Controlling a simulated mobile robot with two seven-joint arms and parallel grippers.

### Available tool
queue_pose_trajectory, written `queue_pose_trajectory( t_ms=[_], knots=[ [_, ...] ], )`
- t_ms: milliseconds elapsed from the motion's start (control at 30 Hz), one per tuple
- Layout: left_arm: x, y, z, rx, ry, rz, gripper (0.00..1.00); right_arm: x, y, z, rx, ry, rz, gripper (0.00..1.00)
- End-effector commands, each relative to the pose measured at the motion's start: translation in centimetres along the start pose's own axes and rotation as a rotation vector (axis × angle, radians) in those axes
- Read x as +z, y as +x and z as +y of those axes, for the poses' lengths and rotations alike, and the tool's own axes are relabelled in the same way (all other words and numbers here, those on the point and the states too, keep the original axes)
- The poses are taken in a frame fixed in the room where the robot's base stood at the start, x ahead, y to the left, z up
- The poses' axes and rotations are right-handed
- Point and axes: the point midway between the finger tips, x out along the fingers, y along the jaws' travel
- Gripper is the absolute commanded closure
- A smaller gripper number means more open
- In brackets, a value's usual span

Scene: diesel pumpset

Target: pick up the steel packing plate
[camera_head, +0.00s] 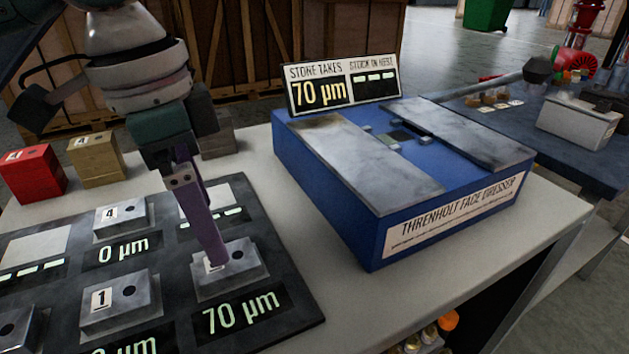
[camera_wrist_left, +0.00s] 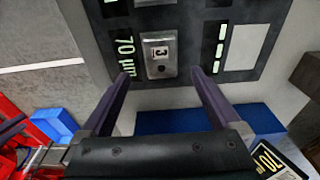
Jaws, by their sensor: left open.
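Several grey steel plates, each with a number label and a dark hole, sit on a dark display mat (camera_head: 285,312). The plate by the 70 µm readout (camera_head: 231,272) is partly hidden by my left gripper (camera_head: 213,258). In the left wrist view this plate (camera_wrist_left: 161,66) carries a 3 and lies flat between and just beyond my open fingertips (camera_wrist_left: 160,75). The jaws are empty, and I cannot tell if a finger touches the plate. Another plate (camera_head: 121,303) is labelled 1, and one (camera_head: 124,219) is labelled 4. My right gripper is not clearly seen.
A blue face dresser (camera_head: 330,200) with grey top plates and a 70 µm sign (camera_head: 342,86) stands right of the mat. Red (camera_head: 32,173) and tan (camera_head: 95,159) blocks stand behind the mat at left. Bare bench lies between mat and dresser.

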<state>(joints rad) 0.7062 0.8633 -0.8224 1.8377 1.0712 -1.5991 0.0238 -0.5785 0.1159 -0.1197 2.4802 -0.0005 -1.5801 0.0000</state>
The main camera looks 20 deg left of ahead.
Motion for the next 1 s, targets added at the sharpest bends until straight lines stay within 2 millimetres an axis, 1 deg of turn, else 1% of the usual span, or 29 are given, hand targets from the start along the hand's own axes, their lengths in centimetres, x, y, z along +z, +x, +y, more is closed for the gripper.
queue_pose_trajectory(
  t_ms=[33,167,300,433,533,733,767,1000],
  knots=[
    [0.0,0.7,0.0,0.001,-0.001,-0.001,0.03,0.1,0.2,0.1,0.002,-0.001,0.0,0.5],
    [0.0,1.8,0.0,0.0,-0.001,-0.001,0.03,0.2,0.5,0.2,0.005,-0.005,-0.001,0.5],
    [0.0,4.1,0.0,0.002,-0.001,-0.002,0.03,0.4,1.1,0.2,0.007,-0.007,-0.002,0.5],
    [0.0,5.8,0.0,0.0,0.0,-0.001,0.03,0.6,1.4,0.2,0.006,-0.007,-0.002,0.5],
    [0.0,6.4,0.0,-0.001,0.001,0.0,0.03,0.6,1.5,0.2,0.006,-0.007,-0.002,0.5],
    [0.0,6.4,-0.1,-0.002,0.001,0.001,0.03,0.6,1.5,0.1,0.005,-0.007,-0.003,0.5],
    [0.0,6.4,-0.1,-0.002,0.001,0.001,0.05,0.6,1.5,0.1,0.005,-0.007,-0.003,0.5],
    [0.0,6.3,-0.1,-0.002,0.001,0.001,0.32,0.6,1.5,0.0,0.001,-0.003,-0.003,0.5]
  ],
)
